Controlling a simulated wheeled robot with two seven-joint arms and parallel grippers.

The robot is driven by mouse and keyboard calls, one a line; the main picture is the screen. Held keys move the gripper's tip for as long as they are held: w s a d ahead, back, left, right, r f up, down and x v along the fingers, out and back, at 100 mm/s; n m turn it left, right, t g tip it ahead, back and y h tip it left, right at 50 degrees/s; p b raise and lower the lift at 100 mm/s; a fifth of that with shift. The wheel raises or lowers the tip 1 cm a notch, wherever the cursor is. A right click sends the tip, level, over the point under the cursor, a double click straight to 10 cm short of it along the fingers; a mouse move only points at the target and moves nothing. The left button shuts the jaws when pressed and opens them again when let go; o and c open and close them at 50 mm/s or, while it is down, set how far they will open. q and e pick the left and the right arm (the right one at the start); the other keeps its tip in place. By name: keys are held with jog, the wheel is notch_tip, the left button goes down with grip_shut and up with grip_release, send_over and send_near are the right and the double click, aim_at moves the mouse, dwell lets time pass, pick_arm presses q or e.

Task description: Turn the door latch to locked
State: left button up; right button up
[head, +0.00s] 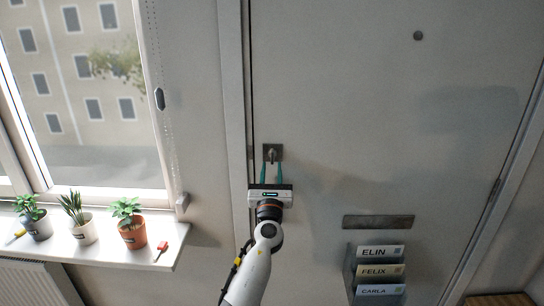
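The door latch (272,154) is a small metal knob on a square plate near the left edge of the grey door (350,110). Its knob looks roughly upright, but it is too small to tell the exact turn. My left gripper (274,167) reaches up from below, its two teal fingers apart, with a clear gap between them. The fingertips are at the lower part of the latch plate, one on each side of the knob. I cannot tell whether they touch it. My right gripper is not in view.
A window sill (95,246) at left holds several potted plants, including one in an orange pot (133,235), and a small red-handled tool (162,250). A mail slot (378,222) and name-labelled holder (380,270) are on the door's lower right. A peephole (418,36) is higher up.

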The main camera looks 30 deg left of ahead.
aim_at(272, 157)
pick_arm(q)
jog(key=x, duration=0.5)
grip_shut()
jog(key=shift+f, duration=0.1)
